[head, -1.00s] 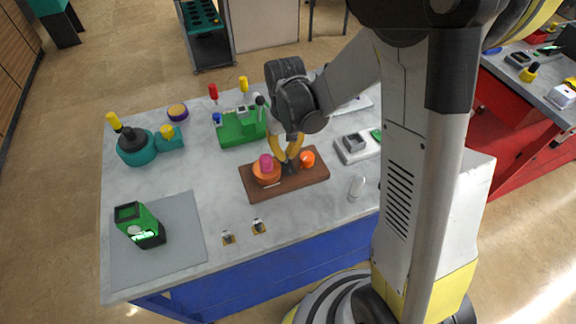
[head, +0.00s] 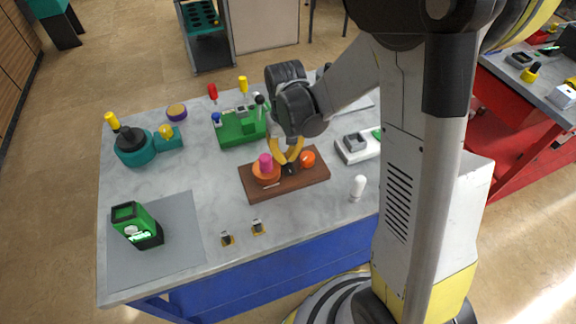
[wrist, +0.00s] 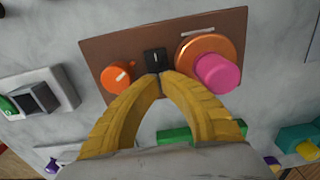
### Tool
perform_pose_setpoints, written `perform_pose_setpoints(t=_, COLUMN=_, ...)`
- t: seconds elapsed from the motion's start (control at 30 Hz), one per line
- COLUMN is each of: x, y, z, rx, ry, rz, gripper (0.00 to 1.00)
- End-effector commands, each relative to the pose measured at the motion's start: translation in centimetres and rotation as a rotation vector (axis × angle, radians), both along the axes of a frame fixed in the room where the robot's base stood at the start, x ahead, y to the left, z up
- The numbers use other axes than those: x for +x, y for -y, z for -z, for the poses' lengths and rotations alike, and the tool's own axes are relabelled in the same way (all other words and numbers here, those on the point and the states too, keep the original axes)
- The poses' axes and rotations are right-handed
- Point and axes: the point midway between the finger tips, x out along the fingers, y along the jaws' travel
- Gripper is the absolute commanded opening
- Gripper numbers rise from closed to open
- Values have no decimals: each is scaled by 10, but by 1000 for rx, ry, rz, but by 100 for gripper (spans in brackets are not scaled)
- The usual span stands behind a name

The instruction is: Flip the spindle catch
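A brown board (head: 313,186) lies on the bench. A small black block with a pale mark (wrist: 154,60), which looks like the spindle catch, sits on it between an orange knob (wrist: 118,76) and an orange disc (wrist: 201,49) bearing a pink cylinder (wrist: 217,72). The block also shows in the head view (head: 291,171). My gripper (wrist: 160,76) is over the board, its yellow fingers drawn together at the tips, with no object seen between them. The tips are at the near edge of the block in the wrist view; I cannot tell whether they touch it.
A green fixture with upright pegs (head: 240,128) stands behind the board. A teal pump-like unit (head: 135,147) is at the left. A green-and-black device (head: 136,224) stands on a grey mat (head: 184,235). A white cylinder (head: 358,187) stands right of the board.

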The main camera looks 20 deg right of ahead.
Motion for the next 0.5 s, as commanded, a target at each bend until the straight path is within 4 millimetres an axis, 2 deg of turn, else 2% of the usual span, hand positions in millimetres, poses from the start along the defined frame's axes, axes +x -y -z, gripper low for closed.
perform_pose_setpoints(t=0.5, x=0, y=0, z=8, rx=0, ry=0, rz=0, gripper=0)
